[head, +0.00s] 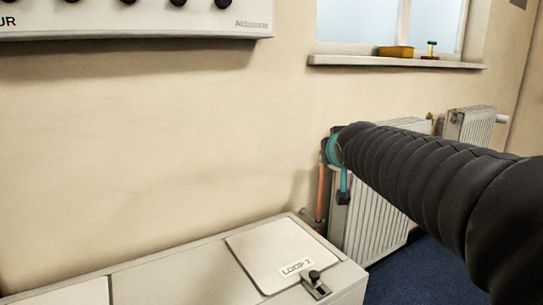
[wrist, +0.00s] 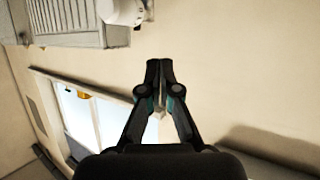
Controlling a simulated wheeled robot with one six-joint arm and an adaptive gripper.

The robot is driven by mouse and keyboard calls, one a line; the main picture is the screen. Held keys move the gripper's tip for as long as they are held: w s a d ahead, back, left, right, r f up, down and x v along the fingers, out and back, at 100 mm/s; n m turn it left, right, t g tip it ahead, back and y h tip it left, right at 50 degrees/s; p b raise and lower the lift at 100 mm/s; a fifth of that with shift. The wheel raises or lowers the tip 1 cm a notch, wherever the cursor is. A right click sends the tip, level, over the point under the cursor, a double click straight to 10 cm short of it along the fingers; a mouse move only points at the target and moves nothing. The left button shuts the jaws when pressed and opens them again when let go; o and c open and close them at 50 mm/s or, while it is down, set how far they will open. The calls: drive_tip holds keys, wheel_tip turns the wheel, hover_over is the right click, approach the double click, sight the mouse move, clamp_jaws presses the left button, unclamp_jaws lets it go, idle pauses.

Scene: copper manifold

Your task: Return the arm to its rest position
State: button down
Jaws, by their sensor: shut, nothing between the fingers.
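My arm comes in from the right of the head view in a ribbed black sleeve and reaches toward the wall. The gripper end is mostly hidden behind the sleeve there; a teal part shows near the copper pipe in the picture. In the wrist view my gripper (wrist: 158,66) has its fingertips together, with nothing between them. It points at the bare beige wall and appears to touch nothing.
A white cabinet with a lid labelled LOOP 2 (head: 275,252) and a small latch (head: 315,283) stands below. Radiators (head: 372,215) stand along the wall by a copper pipe (head: 321,190). A panel (head: 130,25) hangs upper left.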

drive_tip(key=s+f+g+p, duration=0.1)
drive_tip(key=s+f+g, duration=0.1)
drive_tip(key=s+f, duration=0.4)
drive_tip(key=s+d+f+g+p, duration=0.1)
drive_tip(key=s+f+g, duration=0.2)
drive_tip(key=s, duration=1.2)
drive_tip(key=s+d+f+g+p, duration=0.1)
drive_tip(key=s+f+g, duration=0.2)
drive_tip(key=s+f, duration=0.6)
drive_tip(key=shift+s+f+m, duration=0.15)
drive_tip(key=shift+s+m, duration=0.15)
drive_tip(key=shift+s, duration=0.85)
